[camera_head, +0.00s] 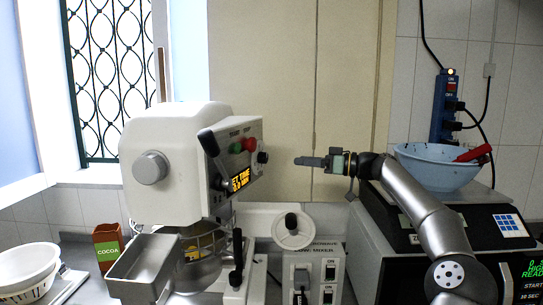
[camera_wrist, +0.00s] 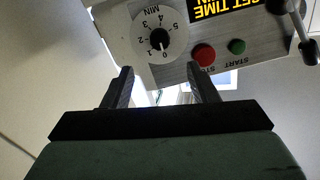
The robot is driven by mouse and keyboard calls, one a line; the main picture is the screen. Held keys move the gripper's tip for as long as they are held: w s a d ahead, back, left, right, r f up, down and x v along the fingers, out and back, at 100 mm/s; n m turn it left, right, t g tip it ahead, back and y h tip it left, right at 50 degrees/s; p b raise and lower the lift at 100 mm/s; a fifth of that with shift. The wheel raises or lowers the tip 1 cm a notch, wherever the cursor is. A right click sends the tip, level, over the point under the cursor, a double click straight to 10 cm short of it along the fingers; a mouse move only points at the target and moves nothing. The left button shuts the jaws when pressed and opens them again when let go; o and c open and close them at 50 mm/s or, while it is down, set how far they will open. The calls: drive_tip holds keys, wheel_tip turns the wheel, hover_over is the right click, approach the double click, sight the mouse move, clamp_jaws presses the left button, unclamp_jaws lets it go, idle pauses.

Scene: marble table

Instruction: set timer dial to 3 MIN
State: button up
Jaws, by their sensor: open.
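The timer dial (camera_wrist: 144,29) is a white disc with a black centre knob and numbers from 0 to 5 marked MIN, seen upside down in the wrist view. Its pointer seems to point down, near 0. In the head view the dial (camera_head: 262,157) is on the right end of the white mixer's control panel. My gripper (camera_head: 298,161) is to the right of the dial, apart from it and facing it. In the wrist view my gripper (camera_wrist: 159,70) is open and empty, its fingertips just below the dial in the picture.
A red button (camera_wrist: 203,55) and a green button (camera_wrist: 237,47) are beside the dial. A lever (camera_head: 209,142) sticks out at the panel's far end. A blue bowl (camera_head: 442,168) stands right, behind my arm.

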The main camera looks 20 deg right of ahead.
sight(267, 158)
drive_tip(key=p+x, duration=0.2)
drive_tip(key=x, duration=0.8)
drive_tip(key=shift+w+a+p, duration=0.2)
drive_tip(key=shift+a+p, duration=0.05)
drive_tip(key=shift+p, duration=0.1)
drive_tip(key=c, duration=1)
